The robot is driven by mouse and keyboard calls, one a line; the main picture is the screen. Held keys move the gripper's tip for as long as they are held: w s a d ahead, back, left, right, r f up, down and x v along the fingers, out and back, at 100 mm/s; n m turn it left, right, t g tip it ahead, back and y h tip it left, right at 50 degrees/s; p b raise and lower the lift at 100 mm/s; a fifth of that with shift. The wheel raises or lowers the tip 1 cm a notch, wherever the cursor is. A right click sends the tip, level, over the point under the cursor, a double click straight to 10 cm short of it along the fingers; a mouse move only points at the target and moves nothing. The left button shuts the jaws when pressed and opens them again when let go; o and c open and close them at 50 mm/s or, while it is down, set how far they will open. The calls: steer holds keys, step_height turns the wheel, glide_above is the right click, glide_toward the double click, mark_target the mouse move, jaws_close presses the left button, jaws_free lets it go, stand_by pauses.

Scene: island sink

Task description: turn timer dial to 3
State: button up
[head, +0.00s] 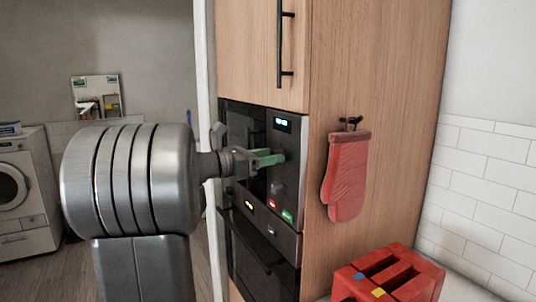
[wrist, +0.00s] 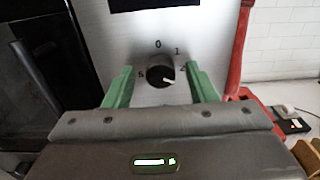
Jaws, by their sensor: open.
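The timer dial (wrist: 158,76) is a dark round knob on a pale metal panel in the wrist view. Around it I read 0 at the top, 1 at upper right, 2 at right and 5 at left; the lower numbers are hidden. Its white pointer mark points right and slightly down, just below the 2. My gripper (wrist: 160,72) is open, with one green finger on each side of the dial and gaps showing between. In the head view my gripper (head: 270,158) is at the oven's control panel, and the dial is hard to make out there.
The built-in oven (head: 265,245) sits in a tall wooden cabinet (head: 370,70). A red oven mitt (head: 346,178) hangs on the cabinet's side, right of the panel. A red toaster (head: 390,276) stands on the counter at lower right. A washing machine (head: 20,195) is far left.

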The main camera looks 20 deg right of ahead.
steer(key=shift+d, duration=0.2)
steer(key=shift+c, duration=0.2)
steer(key=c, duration=0.9)
steer(key=shift+f+m+b, duration=0.15)
steer(key=shift+m+b, duration=0.15)
steer(key=shift+b, duration=0.25)
steer(key=m+b, duration=0.5)
steer(key=b, duration=0.1)
steer(key=shift+s+m, duration=0.1)
steer(key=shift+m, duration=0.2)
